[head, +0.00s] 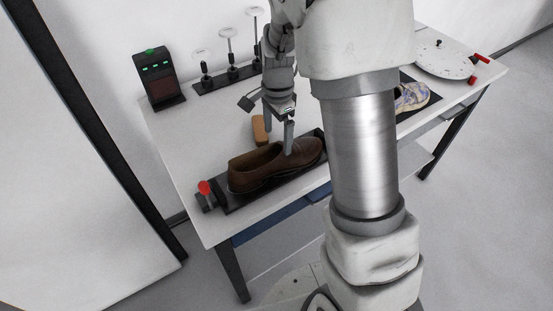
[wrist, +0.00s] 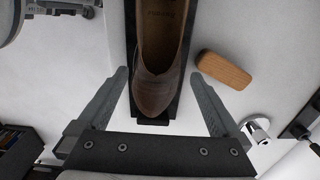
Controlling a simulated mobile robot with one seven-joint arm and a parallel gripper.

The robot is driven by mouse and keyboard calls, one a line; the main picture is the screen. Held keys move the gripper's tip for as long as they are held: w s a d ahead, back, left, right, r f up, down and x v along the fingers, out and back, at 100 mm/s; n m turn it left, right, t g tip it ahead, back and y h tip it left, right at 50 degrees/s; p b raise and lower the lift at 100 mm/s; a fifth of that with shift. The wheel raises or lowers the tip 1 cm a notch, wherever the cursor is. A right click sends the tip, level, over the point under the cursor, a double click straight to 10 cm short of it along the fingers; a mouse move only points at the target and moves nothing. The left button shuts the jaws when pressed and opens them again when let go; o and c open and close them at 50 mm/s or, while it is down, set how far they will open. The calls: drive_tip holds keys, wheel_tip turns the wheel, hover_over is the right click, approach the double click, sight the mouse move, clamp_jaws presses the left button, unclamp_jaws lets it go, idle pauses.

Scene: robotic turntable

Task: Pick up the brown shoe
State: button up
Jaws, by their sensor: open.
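The brown shoe (head: 262,167) lies on a long black tray (head: 231,204) near the front edge of the white table in the head view. In the wrist view the brown shoe (wrist: 158,75) points its toe toward my gripper. My gripper (head: 279,137) is over the toe half of the shoe in the head view. In the wrist view my gripper (wrist: 162,90) has its fingers wide apart, one on each side of the toe, with gaps between. Nothing is held. My arm hides part of the table to the right of the shoe.
A brown wooden block (wrist: 224,69) lies beside the shoe; it also shows in the head view (head: 259,131). A red knob (head: 204,187) stands at the tray's left end. A dark box with green lights (head: 160,80), a rack of stands (head: 229,78), a patterned shoe (head: 411,97) and a round plate (head: 447,60) stand farther off.

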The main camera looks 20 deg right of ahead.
sight(276, 149)
drive_tip(key=f, duration=0.5)
drive_tip(key=shift+s+a+f, duration=0.1)
drive_tip(key=shift+a+f, duration=0.15)
drive_tip(key=shift+f, duration=0.05)
drive_tip(key=c, duration=1.4)
drive_tip(key=shift+c, duration=0.5)
drive_tip(key=shift+r, duration=0.2)
